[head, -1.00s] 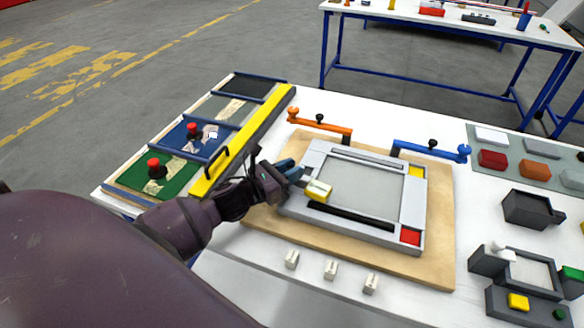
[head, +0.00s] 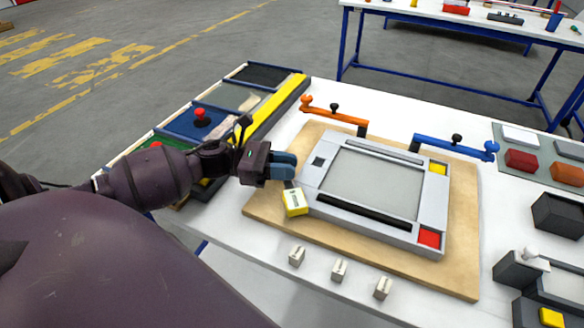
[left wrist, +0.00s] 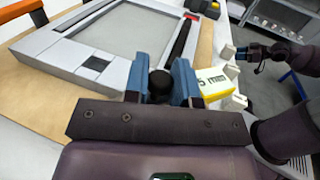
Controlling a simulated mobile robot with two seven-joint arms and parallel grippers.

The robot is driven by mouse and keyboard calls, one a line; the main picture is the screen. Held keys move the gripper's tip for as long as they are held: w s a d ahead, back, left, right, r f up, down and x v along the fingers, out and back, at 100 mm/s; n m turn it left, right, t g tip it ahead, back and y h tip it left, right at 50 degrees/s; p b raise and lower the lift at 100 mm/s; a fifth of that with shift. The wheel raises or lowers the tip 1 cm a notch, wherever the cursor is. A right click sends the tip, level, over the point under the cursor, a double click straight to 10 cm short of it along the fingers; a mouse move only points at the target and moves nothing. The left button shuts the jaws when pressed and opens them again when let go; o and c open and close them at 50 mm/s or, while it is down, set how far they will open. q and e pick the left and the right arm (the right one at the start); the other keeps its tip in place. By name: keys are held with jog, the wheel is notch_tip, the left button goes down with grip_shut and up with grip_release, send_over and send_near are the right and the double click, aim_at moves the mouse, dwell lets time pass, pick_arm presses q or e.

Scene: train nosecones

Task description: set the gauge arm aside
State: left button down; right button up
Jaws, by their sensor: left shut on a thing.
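My left gripper (head: 284,166) is shut on the black knob (left wrist: 160,83) of the gauge arm. The gauge arm's yellow block with a white label (head: 295,203) hangs just beyond the left edge of the grey frame (head: 432,205), over the wooden board. In the left wrist view the block (left wrist: 214,84) reads "5 mm" and sits right of the blue fingers. Most of the arm's bar is hidden by the gripper. I cannot tell if the block touches the board.
An orange lever (head: 340,114) and a blue lever (head: 460,147) lie behind the frame. Three small white blocks (head: 339,270) stand along the front. A yellow bar (head: 275,110) and a tray with coloured compartments (head: 250,75) are at left. White table shows around the wooden board (head: 400,262).

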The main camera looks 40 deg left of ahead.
pick_arm(q)
jog(key=shift+a+m+g, duration=0.1)
jog(key=shift+m+g, duration=0.2)
jog(key=shift+g, duration=0.1)
jog(key=shift+r, duration=0.1)
jog(key=c, duration=1)
grip_release()
jog(key=shift+s, duration=0.1)
jog(key=shift+b+v, duration=0.3)
jog(key=shift+v, duration=3.5)
jog(key=shift+f, duration=0.2)
